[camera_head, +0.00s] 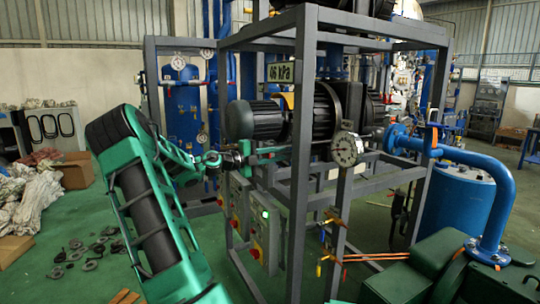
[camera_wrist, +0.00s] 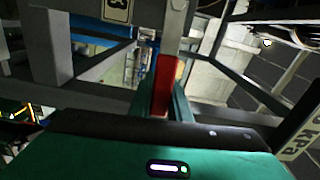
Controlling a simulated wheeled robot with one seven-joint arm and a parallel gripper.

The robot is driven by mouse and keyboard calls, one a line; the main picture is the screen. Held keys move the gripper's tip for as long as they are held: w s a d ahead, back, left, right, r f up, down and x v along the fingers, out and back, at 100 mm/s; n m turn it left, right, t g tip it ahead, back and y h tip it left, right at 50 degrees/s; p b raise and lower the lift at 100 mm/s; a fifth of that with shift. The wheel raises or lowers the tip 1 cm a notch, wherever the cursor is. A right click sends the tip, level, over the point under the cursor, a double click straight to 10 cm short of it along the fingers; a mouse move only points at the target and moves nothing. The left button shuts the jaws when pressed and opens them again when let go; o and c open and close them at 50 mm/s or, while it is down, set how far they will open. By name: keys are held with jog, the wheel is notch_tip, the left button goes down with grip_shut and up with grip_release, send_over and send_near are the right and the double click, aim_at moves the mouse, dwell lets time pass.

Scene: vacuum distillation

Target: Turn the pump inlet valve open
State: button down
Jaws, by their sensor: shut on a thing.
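In the wrist view a red handle (camera_wrist: 165,76), which looks like the pump inlet valve's lever, stands between the two green fingers of my gripper (camera_wrist: 162,96). The fingers are shut on it, one on each side. In the head view my gripper (camera_head: 272,151) reaches from the left into the grey frame, just below the dark pump motor (camera_head: 262,119). The handle cannot be made out in that view, and a frame post stands close to the fingertips. The valve body and how far it is turned cannot be told.
The grey frame's front post (camera_head: 302,130) stands right beside my gripper. A round gauge (camera_head: 346,149) is to its right, and control boxes (camera_head: 266,228) are below. A kPa sign (camera_head: 280,72) hangs above. Green floor (camera_head: 60,283) is fairly open at the left, with scattered small parts.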

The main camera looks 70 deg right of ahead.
jog(key=shift+w+f, duration=0.15)
jog(key=shift+w, duration=0.05)
jog(key=c, duration=1.6)
grip_release()
jog(key=shift+a, duration=0.1)
jog(key=shift+c, duration=0.2)
jog(key=v, duration=1.1)
